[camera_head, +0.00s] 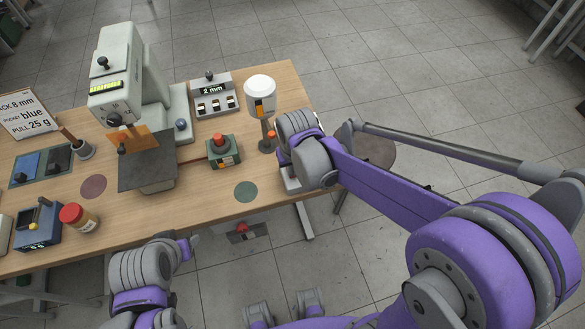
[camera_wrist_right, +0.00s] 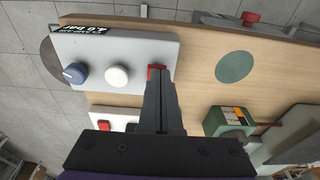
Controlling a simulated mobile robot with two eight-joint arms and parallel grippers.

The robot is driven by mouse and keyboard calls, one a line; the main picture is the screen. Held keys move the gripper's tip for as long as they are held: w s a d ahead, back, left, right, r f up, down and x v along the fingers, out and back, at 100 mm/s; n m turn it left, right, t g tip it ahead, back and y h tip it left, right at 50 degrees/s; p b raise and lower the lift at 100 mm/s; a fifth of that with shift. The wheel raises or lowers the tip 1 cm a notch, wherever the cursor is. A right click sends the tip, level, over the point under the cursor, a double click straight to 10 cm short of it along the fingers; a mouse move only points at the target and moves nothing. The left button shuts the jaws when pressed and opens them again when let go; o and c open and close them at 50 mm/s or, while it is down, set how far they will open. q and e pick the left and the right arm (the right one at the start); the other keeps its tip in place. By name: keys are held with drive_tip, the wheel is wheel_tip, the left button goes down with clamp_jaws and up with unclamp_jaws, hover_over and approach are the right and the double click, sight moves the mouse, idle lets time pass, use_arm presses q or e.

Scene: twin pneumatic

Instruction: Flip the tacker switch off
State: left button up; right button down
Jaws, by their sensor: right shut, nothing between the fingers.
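In the right wrist view, a pale control box (camera_wrist_right: 105,50) carries a blue knob (camera_wrist_right: 75,73), a white knob (camera_wrist_right: 117,75) and a red switch (camera_wrist_right: 155,68). My right gripper (camera_wrist_right: 159,77) is shut and empty, its tips at the red switch; contact cannot be told. A second red switch (camera_wrist_right: 104,125) sits on a smaller white box. No label I can read says which is the tacker's. In the head view, my right wrist hides most of the pale box. My left arm (camera_head: 150,268) is at the front edge; its fingers are not clear.
A green box with a red button (camera_head: 222,148) stands left of my right wrist. A white-topped post (camera_head: 260,95) stands behind it. The press machine (camera_head: 122,75) and a three-switch panel (camera_head: 213,95) are farther left. Bare wood surrounds the green disc (camera_head: 246,191).

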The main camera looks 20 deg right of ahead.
drive_tip(key=shift+s+f+t+b, duration=0.35)
drive_tip(key=shift+f+t+b, duration=0.05)
drive_tip(key=shift+f+t, duration=0.15)
drive_tip(key=shift+s+r, duration=0.1)
drive_tip(key=shift+r, duration=0.05)
drive_tip(key=shift+w, duration=0.35)
drive_tip(key=shift+w+r, duration=0.25)
drive_tip(key=shift+w, duration=0.3)
